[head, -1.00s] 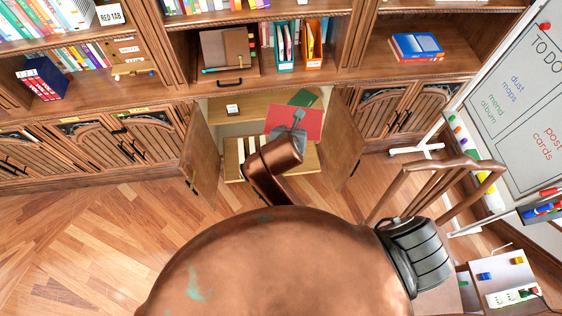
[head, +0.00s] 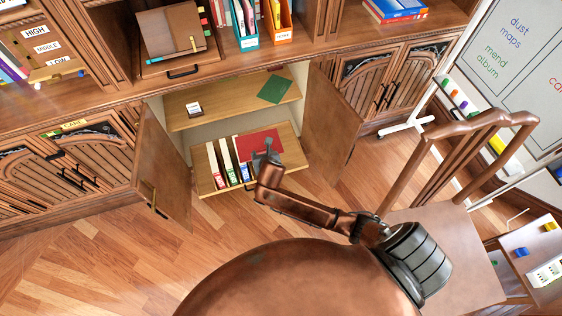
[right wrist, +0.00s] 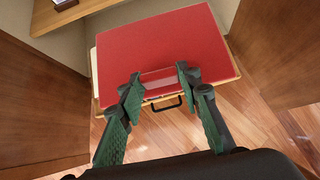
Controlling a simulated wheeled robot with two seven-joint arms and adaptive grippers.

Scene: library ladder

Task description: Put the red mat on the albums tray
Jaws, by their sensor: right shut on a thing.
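The red mat (head: 258,141) is a flat red sheet in the open lower cabinet. My right gripper (head: 267,150) is shut on its near edge. In the right wrist view the mat (right wrist: 160,45) spreads out beyond my right fingers (right wrist: 159,75). The albums tray (head: 293,152) is the pulled-out lower wooden board, with several upright albums (head: 228,165) on its left part. The mat is over the tray's right part, beside the albums; I cannot tell whether it touches the board. In the right wrist view the tray's edge (right wrist: 96,75) shows under the mat. My left gripper is not in view.
An upper shelf (head: 190,112) holds a green mat (head: 274,90) and a small white card (head: 194,108). Open cabinet doors stand left (head: 162,170) and right (head: 333,118). A wooden chair (head: 450,235) and a whiteboard (head: 520,70) are at the right. Floor on the left is clear.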

